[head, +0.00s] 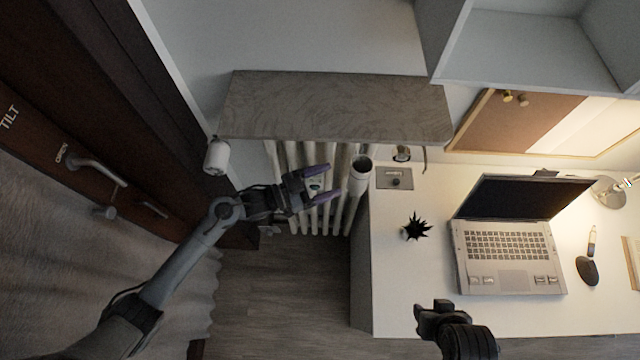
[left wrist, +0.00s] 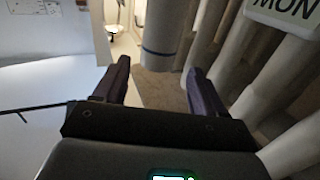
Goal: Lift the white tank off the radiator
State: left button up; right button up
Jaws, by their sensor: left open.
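The pale radiator (head: 290,157) stands under a grey shelf, its columns also filling the right of the left wrist view (left wrist: 215,30). A small white panel-like object (head: 315,183) shows between the fingers of my left gripper (head: 326,183), against the columns; I cannot tell if it is the white tank. A white open-topped cylinder (head: 361,166) stands right of the fingers at the radiator's end. A white piece lettered "MON" (left wrist: 291,12) is at the upper right of the left wrist view. My left gripper is open, with no visible grip. My right gripper (head: 432,309) is dark and low at the desk.
The grey shelf (head: 335,105) overhangs the radiator. A door handle (head: 97,168) and curtain (head: 95,260) are at the left.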

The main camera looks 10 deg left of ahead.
aim_at(352, 173)
pick_arm(q)
jog(key=x, duration=0.9)
jog(key=shift+w+d, duration=0.1)
jog(key=c, duration=1)
jog(key=shift+r, duration=0.1)
